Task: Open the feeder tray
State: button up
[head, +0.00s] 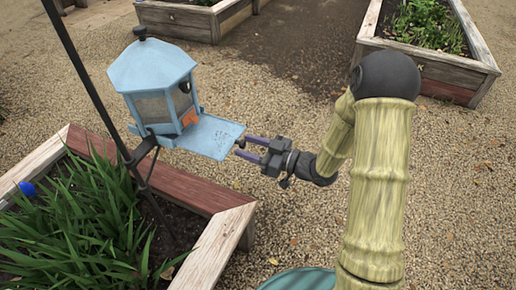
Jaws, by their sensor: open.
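The blue bird feeder (156,86) hangs on a dark pole at the left, above the corner of a raised bed. Its flat blue feeder tray (212,136) sticks out to the right from the feeder's base, below an orange patch on the housing. My gripper (247,148) is just right of the tray's outer edge, with its two purple fingers pointing left at it. The jaws are open and appear empty. I cannot tell whether a fingertip touches the tray edge.
A wooden raised bed (215,240) with long green leaves stands below the feeder. The dark pole (85,78) rises beside the feeder. Another planted bed (440,62) is at the upper right, and one more (185,20) at the top. Gravel between them is clear.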

jog(key=v, duration=1.7)
jog(key=shift+d, duration=0.2)
